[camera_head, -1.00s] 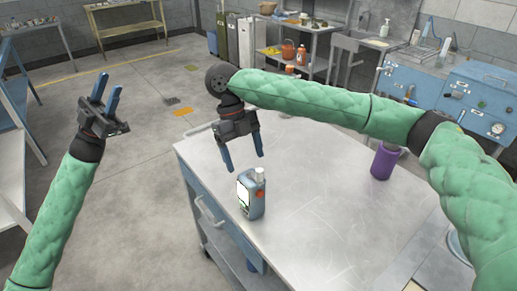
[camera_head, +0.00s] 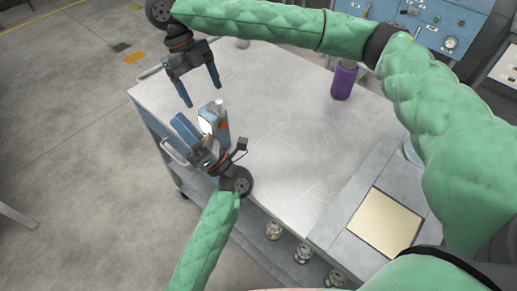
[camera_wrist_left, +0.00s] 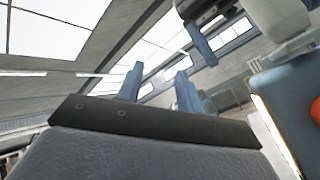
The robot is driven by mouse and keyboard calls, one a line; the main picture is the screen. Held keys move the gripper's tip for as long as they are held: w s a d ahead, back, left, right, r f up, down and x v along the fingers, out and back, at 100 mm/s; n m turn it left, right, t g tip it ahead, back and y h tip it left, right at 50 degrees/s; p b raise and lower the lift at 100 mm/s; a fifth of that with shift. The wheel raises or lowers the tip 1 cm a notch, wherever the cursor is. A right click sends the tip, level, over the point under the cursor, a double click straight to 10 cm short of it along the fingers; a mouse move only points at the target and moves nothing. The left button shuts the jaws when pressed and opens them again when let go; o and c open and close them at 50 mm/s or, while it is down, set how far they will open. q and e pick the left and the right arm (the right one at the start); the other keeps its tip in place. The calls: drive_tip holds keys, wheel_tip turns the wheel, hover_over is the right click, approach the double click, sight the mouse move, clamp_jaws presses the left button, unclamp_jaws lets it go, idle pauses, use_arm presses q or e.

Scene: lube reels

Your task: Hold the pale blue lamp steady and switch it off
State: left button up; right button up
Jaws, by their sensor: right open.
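The pale blue lamp (camera_head: 215,116) stands upright on the metal cart top (camera_head: 285,115), near its left edge. It has a white cap, an orange-red button and a lit pale face. My left gripper (camera_head: 185,123) is close beside the lamp, on its left and near side, and partly covers its lower part. In the left wrist view its two blue fingers stand apart with nothing between them; the lamp (camera_wrist_left: 290,92) is at the right, outside them. My right gripper (camera_head: 203,97) is open and empty above and behind the lamp, fingers down; one finger also shows in the left wrist view.
A purple cup (camera_head: 344,80) stands at the back right of the cart top. A beige square panel (camera_head: 384,222) lies at the front right. Several small jars (camera_head: 303,253) sit lower, by the cart's near side. The middle of the top is clear.

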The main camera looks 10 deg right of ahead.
sight(209, 105)
drive_tip(key=shift+f, duration=0.1)
drive_tip(key=shift+s+d+f, duration=0.1)
drive_tip(key=shift+f, duration=0.15)
use_arm(q)
drive_tip(key=s+d+f+m+g+h, duration=0.1)
drive_tip(key=s+d+f+h, duration=0.1)
drive_tip(key=d, duration=0.3)
drive_tip(key=s+d+f+g+h, duration=0.1)
drive_tip(key=d+f+h, duration=0.1)
drive_tip(key=d+h, duration=0.2)
drive_tip(key=s+d+f+m+g+h, duration=0.1)
drive_tip(key=s+d+f+g+h, duration=0.1)
drive_tip(key=d, duration=0.5)
drive_tip(key=shift+s+d+f+m+h, duration=0.2)
drive_tip(key=shift+s+f+m+h, duration=0.1)
drive_tip(key=shift+f+h, duration=0.15)
use_arm(e)
drive_tip(key=shift+x, duration=3.55)
drive_tip(key=c, duration=1.2)
use_arm(q)
clamp_jaws()
use_arm(e)
drive_tip(key=shift+c, duration=0.6)
use_arm(q)
drive_tip(key=shift+a, duration=0.1)
